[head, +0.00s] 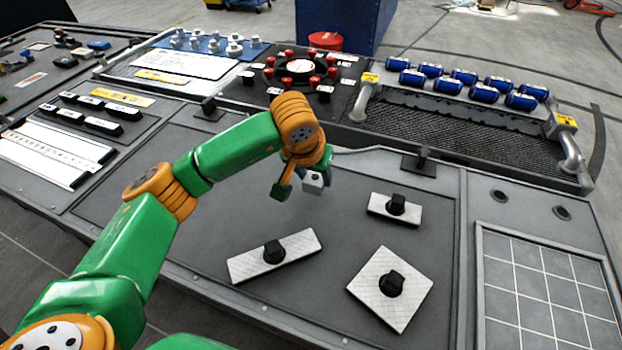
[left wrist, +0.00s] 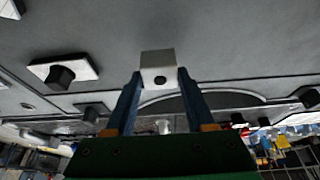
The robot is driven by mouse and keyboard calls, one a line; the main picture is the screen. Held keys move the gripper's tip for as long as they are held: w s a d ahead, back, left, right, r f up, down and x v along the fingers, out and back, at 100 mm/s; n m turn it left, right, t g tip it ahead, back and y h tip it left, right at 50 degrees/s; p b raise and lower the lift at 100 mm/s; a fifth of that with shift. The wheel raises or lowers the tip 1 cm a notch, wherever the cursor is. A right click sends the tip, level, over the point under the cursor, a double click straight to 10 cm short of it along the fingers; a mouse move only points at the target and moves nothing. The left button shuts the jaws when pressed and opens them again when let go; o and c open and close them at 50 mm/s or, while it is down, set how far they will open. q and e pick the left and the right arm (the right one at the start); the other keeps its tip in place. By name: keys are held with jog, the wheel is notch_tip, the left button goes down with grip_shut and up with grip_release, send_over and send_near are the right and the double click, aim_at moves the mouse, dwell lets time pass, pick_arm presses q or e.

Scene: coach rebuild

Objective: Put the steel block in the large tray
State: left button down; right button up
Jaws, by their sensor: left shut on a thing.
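My left gripper (head: 304,186) is shut on the steel block (head: 314,182), a small pale block with a dark round hole. The left wrist view shows the block (left wrist: 158,66) between the two blue fingertips. The gripper holds it over the dark grey panel, left of the small plate; its height above the panel is hard to judge. I cannot tell for certain which surface is the large tray; a framed, gridded area (head: 548,292) lies at the right and looks empty. My right gripper is not in view.
Three metal plates with black knobs lie on the panel: a long one (head: 298,247), a small one (head: 377,208) and a square one (head: 370,297). A red-knobbed fixture (head: 301,66) is at the back.

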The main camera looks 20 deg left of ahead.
aim_at(311, 180)
pick_arm(q)
jog(key=f, duration=0.1)
jog(key=f+p, duration=0.1)
jog(key=f, duration=0.1)
jog(key=shift+w+a+f+p, duration=0.2)
jog(key=shift+w+f+p, duration=0.1)
jog(key=shift+f, duration=0.45)
jog(key=shift+c, duration=1.3)
grip_release()
jog(key=shift+b, duration=0.3)
